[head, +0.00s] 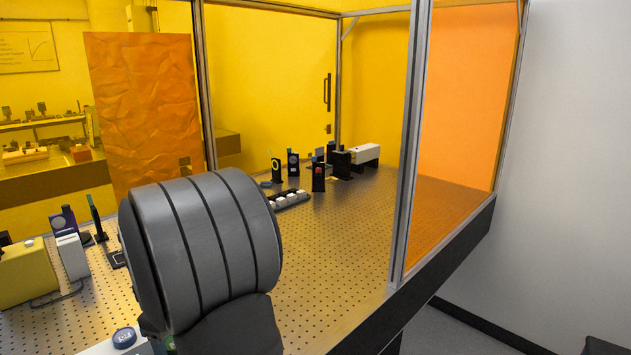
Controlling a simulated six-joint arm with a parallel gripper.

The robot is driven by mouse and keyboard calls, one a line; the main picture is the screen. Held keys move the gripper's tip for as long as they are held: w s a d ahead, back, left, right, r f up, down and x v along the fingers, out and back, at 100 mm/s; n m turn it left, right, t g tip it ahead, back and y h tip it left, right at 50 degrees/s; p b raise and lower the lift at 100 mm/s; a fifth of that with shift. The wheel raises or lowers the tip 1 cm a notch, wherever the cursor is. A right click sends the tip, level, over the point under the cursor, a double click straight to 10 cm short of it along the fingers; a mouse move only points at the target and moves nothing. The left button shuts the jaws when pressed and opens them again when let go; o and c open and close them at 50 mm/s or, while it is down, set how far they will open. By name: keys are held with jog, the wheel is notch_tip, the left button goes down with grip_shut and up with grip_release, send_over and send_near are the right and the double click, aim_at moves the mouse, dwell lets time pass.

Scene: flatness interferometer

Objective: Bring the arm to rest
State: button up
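A large dark grey arm link of mine (200,250), rounded with black bands, fills the lower middle of the head view. It stands in front of the perforated optical table (345,260) and hides part of it. My gripper is not in view, so whether it is open or holds anything does not show.
Several small optics mounts and a white box (366,154) stand toward the table's back. A white box (72,257) and a yellowish box (26,274) stand at left. A metal frame post (409,150) rises at the front edge. The table's right part is clear.

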jog(key=shift+s+f, duration=0.1)
jog(key=shift+f, duration=0.15)
notch_tip(320, 180, up, 13)
notch_tip(320, 180, down, 12)
jog(key=shift+f, duration=0.25)
jog(key=r, duration=0.5)
jog(key=shift+d+r, duration=0.2)
jog(key=shift+d, duration=0.1)
jog(key=w+d+r, duration=0.1)
jog(key=d+r, duration=0.5)
jog(key=d, duration=0.4)
jog(key=a+f, duration=0.4)
jog(key=a, duration=0.9)
jog(key=a+f, duration=0.3)
jog(key=a, duration=1.1)
jog(key=shift+f, duration=0.4)
jog(key=shift+s, duration=0.1)
